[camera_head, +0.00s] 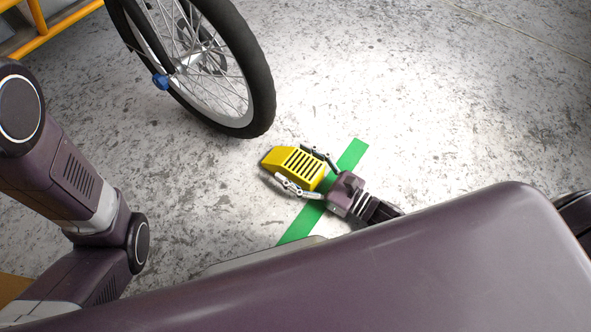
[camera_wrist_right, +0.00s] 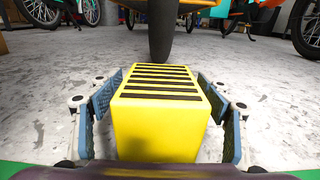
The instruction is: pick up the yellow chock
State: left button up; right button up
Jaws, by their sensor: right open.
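The yellow chock (camera_head: 299,166) is a wedge with dark slots on its top, on the grey floor beside a green tape strip. My right gripper (camera_head: 293,170) is open, with one finger along each side of the chock. In the right wrist view the chock (camera_wrist_right: 160,120) stands between the finger pads (camera_wrist_right: 165,110), with a small gap visible on each side. Its tall end faces my palm. My left arm shows at the left in the head view, but its gripper is out of view.
A bike wheel (camera_head: 262,90) with a black tyre stands just beyond the chock. The green tape strip (camera_head: 352,154) runs across the floor under my right wrist. A yellow rail (camera_head: 45,32) is at the top left. The floor to the right is clear.

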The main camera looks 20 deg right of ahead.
jog(key=c, duration=1.5)
jog(key=shift+w+r, duration=0.1)
jog(key=shift+c, duration=1.2)
jog(key=shift+r, duration=0.15)
